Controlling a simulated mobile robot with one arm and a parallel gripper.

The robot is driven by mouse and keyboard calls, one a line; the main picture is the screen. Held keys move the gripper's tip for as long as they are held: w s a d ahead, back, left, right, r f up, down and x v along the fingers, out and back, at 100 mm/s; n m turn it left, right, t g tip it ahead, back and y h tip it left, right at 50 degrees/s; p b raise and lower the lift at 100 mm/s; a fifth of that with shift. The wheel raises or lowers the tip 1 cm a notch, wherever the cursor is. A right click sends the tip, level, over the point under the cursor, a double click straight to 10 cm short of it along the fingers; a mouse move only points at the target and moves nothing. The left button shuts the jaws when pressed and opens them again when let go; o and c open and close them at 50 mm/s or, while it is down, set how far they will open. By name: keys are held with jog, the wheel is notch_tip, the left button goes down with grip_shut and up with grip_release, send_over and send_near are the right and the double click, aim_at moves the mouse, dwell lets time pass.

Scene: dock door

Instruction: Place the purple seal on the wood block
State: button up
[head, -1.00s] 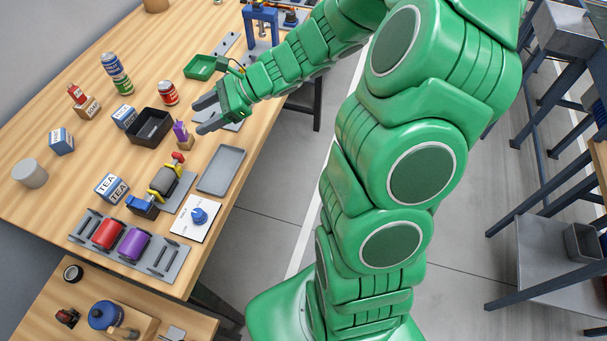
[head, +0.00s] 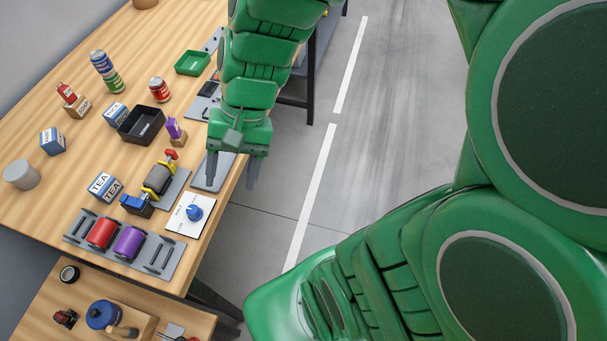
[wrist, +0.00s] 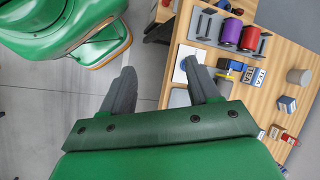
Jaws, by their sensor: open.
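The purple seal (head: 172,127) stands roughly upright near the right side of the long table. The small wood block (head: 178,140) shows directly under it, and the seal appears to rest on it. My gripper (head: 232,172) is to the right of them, over the grey tray and the table edge, apart from both. Its fingers are spread and empty, as the wrist view (wrist: 160,78) also shows. I cannot make out the seal or the block in the wrist view.
A black bin (head: 141,126) stands just left of the seal. A motor-like fixture (head: 158,180) and a white dial card (head: 191,215) lie nearer. A grey tray (head: 208,176) is partly behind my gripper. Red (head: 101,233) and purple (head: 129,243) rolls sit in a rack.

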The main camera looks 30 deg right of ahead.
jog(key=s+d+r+n+h, duration=0.2)
jog(key=s+d+n+h, duration=0.2)
jog(key=s+d, duration=0.4)
jog(key=shift+s+d+r+t+h, duration=0.2)
jog(key=shift+d+r+t+h, duration=0.15)
jog(key=shift+d+h, duration=0.25)
dwell(0.6)
